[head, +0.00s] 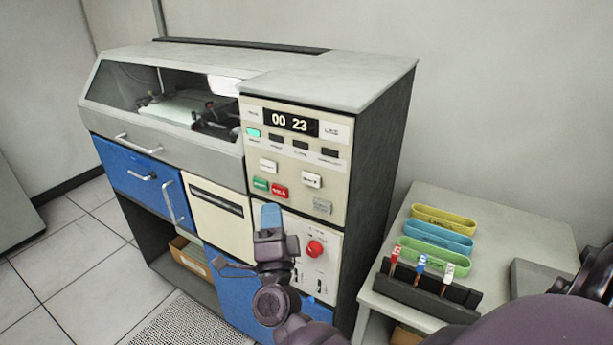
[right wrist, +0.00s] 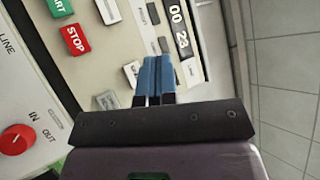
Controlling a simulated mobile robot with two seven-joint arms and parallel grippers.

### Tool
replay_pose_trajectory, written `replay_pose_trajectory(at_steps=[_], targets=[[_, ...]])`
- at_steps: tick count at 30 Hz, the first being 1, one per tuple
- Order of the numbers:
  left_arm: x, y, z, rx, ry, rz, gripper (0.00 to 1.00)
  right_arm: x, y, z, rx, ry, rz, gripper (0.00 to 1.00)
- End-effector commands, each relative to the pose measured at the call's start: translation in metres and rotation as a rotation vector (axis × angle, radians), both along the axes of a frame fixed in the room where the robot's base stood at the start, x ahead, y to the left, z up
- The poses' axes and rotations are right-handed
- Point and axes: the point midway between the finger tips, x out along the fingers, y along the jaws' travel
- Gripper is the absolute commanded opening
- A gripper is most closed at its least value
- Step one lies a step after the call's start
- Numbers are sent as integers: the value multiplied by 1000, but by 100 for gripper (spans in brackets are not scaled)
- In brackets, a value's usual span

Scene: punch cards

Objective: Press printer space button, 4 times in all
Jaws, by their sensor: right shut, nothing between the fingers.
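The printer's cream control panel (head: 258,113) has a lit display (head: 290,123) reading 00 23. A white button (head: 312,180) sits on the right, another white button (head: 268,166) up and left of it, and a grey button (head: 322,205) below; their labels are too small to read, so I cannot tell which is space. My right gripper (head: 271,215) is shut and empty, its blue fingertips upright in front of the panel's lower part. In the right wrist view its fingertips (right wrist: 155,70) show beside a white button (right wrist: 131,73); contact cannot be told. My left gripper is out of view.
A green START button (head: 261,184) and red STOP button (head: 280,191) sit close to the fingertips. A red round knob (head: 315,248) is on the lower panel. A side table (head: 540,225) at right holds coloured trays (head: 443,218) and a black rack (head: 410,295) with markers.

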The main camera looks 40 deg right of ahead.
Motion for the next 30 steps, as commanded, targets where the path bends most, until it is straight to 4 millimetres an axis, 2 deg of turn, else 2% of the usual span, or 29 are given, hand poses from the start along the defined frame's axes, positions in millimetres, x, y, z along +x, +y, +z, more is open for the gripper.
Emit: replay_pose_trajectory(at_steps=[18, 23, 30], targets=[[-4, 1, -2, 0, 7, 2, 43, -3, -8, 2, 34, -35, -19, 0], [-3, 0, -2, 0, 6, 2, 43, 2, -20, 1, 32, -35, -19, 0], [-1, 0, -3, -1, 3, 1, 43, 13, -47, 1, 31, -35, -18, 0]])
